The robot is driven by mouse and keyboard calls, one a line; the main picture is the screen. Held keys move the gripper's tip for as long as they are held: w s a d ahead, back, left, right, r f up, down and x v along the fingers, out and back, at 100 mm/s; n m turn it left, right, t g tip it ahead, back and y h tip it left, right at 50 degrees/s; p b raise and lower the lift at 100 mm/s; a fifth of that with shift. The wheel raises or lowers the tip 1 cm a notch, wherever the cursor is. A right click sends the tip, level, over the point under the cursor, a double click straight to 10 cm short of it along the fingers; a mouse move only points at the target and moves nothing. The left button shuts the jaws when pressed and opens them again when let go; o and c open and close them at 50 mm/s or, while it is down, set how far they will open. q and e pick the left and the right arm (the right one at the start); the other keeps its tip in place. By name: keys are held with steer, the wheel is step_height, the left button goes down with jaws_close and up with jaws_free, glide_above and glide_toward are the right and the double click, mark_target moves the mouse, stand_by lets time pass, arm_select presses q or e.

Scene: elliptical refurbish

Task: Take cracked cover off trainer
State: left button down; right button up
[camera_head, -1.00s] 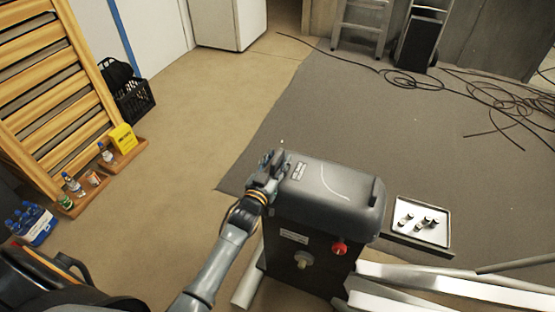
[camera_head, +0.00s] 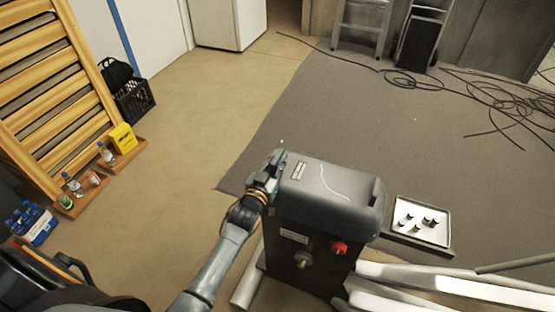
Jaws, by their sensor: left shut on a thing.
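The grey cover (camera_head: 325,190) sits on top of the dark body (camera_head: 305,262) of the trainer, with a pale curved crack line on its upper face. My left gripper (camera_head: 274,168) is at the cover's left end, shut on its edge. The fingers are partly hidden against the cover. The cover appears to rest on the body; I cannot tell whether there is a gap under it. A red knob (camera_head: 339,248) and a pale knob (camera_head: 304,260) are on the body's front. My right gripper is not in view.
A tray (camera_head: 447,225) with several small dark cylinders lies on the grey mat (camera_head: 340,105) right of the trainer. Pale beams (camera_head: 450,287) extend right from its base. Cables (camera_head: 490,100) lie at the upper right.

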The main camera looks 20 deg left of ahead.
arm_select(q)
steer(key=shift+w+r+p, duration=0.1)
steer(key=shift+r+p, duration=0.25)
steer(key=shift+r, duration=0.3)
steer(key=shift+r+p, duration=3.75)
steer(key=shift+r, duration=0.05)
